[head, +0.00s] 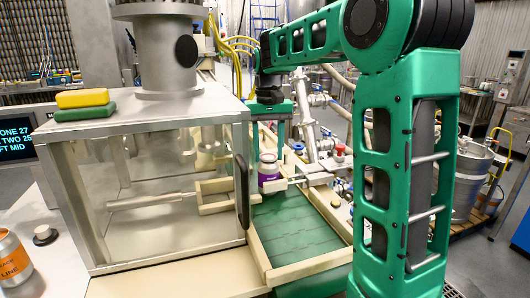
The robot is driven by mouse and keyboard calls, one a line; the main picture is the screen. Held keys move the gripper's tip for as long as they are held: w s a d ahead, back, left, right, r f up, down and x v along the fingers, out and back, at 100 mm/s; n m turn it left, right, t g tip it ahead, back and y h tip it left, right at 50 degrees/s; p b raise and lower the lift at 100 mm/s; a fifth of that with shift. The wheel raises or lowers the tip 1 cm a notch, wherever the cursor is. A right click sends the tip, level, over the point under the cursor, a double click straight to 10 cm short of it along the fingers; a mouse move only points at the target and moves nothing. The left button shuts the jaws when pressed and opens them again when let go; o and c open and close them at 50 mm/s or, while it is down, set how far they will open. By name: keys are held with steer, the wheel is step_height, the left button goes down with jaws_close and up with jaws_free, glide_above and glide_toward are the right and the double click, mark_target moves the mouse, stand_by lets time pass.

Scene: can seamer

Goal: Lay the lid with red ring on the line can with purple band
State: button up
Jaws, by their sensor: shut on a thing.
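The line can with purple band (269,171) stands upright at the far end of the green conveyor, beside the seamer's housing. My gripper (269,142) points down at the end of the green arm, around or just above the can's top in this view. I cannot tell whether anything touches the can's rim.
The clear-walled seamer housing (160,190) stands left of the conveyor (295,222), whose near part is empty. A metal bracket (310,174) reaches in from the right near the can. Yellow and green sponges (84,104) lie on the housing. An orange can (12,262) stands at far left.

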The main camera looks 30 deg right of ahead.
steer(key=shift+f, duration=0.25)
steer(key=o, duration=1)
steer(key=shift+r, duration=0.1)
step_height(320, 180, up, 12)
steer(key=shift+r, duration=0.2)
steer(key=shift+a, duration=0.1)
